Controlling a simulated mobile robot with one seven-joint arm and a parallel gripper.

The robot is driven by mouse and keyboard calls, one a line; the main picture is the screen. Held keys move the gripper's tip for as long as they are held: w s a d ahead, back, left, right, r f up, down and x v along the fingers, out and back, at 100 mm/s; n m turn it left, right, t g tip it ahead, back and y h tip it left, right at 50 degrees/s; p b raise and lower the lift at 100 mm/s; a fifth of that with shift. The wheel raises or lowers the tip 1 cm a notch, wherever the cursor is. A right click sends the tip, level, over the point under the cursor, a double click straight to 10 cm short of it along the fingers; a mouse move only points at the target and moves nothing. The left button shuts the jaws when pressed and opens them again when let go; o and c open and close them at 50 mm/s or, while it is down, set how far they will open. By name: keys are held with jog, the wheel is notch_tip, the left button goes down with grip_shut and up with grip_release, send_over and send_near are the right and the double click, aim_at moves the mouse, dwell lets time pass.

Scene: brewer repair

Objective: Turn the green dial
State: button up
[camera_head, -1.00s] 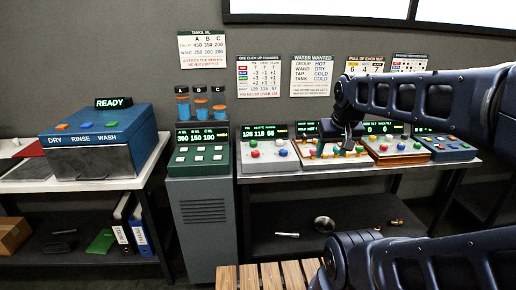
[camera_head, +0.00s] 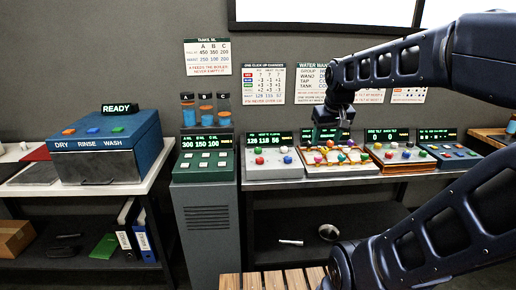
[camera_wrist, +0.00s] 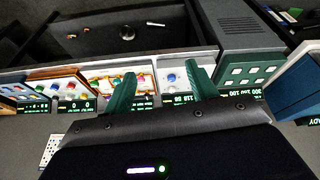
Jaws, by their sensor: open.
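A light panel (camera_head: 273,174) with a dark display carries red, green, blue and white dials. Its small green dial (camera_head: 258,150) is at the back left, above the red dial (camera_head: 259,160). My gripper (camera_head: 326,132) is up and to the right of it, over the neighbouring panel with orange lines (camera_head: 335,170). In the wrist view my gripper (camera_wrist: 161,72) has its two green fingers spread apart, with nothing between them. The light panel (camera_wrist: 163,65) shows between the fingers, partly hidden by the right one. I cannot make out its green dial there.
A green button box (camera_head: 204,166) on a grey cabinet stands left of the light panel. A brown-edged panel (camera_head: 393,168) and a blue box (camera_head: 447,158) stand to the right. A blue washing machine (camera_head: 106,148) is far left. Charts hang behind.

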jog(key=w+a+r+n+g, duration=0.1)
jog(key=w+a+r+n, duration=0.15)
jog(key=w, duration=1.25)
jog(key=n+g, duration=0.3)
jog(key=n, duration=0.4)
send_over(258, 149)
notch_tip(258, 149, down, 18)
jog(key=f, duration=1)
jog(key=shift+w+f, duration=0.25)
jog(key=shift+w, duration=0.05)
jog(key=c, duration=1)
